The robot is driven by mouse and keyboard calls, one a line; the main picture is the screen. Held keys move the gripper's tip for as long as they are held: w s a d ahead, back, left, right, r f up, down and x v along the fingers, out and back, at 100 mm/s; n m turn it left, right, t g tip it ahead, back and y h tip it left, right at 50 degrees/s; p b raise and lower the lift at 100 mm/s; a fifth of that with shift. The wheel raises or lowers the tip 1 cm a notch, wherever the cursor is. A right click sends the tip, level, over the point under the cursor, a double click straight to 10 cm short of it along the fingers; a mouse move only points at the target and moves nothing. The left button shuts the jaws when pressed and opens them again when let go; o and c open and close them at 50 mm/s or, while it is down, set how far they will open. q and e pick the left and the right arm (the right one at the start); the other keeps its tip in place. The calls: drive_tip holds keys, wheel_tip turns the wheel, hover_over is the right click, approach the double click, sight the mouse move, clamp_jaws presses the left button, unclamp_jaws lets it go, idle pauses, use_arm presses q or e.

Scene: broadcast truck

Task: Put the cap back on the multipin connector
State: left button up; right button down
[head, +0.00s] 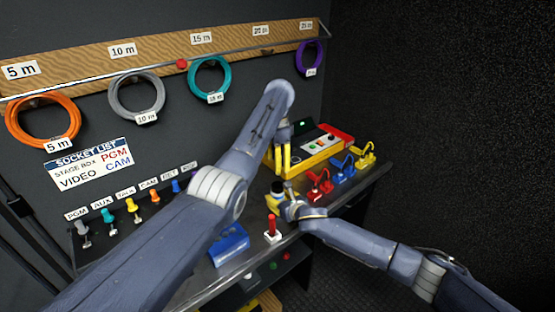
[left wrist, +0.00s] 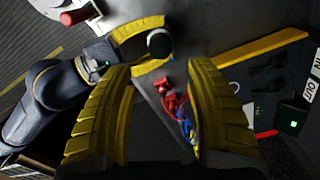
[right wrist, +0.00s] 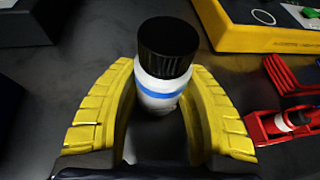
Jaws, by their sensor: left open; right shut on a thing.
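My right gripper (head: 284,198) is shut on a white cylinder (right wrist: 160,88) with a blue band and a black ribbed top (right wrist: 168,45). It stands upright between the yellow fingers, its lower end hidden; I cannot tell whether the black top is a separate cap. In the head view the black top (head: 277,186) shows just above the right fingers. My left gripper (head: 282,160) is open and empty, above the bench behind the right gripper. In the left wrist view the black top (left wrist: 159,43) lies just beyond the gap between the open left fingers (left wrist: 160,75).
A red post on a white base (head: 272,230) and a blue block (head: 230,246) stand near the front edge. Red (head: 320,185), blue (head: 342,168) and yellow (head: 366,156) holders line the right side. A yellow control box (head: 310,155) stands behind. Coiled cables hang on the wall.

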use_arm(q)
drive_tip(key=shift+r, duration=0.65)
use_arm(e)
drive_tip(key=c, duration=0.7)
unclamp_jaws()
drive_tip(key=shift+o, duration=0.2)
drive_tip(key=shift+s, duration=0.1)
drive_tip(key=v, duration=1.2)
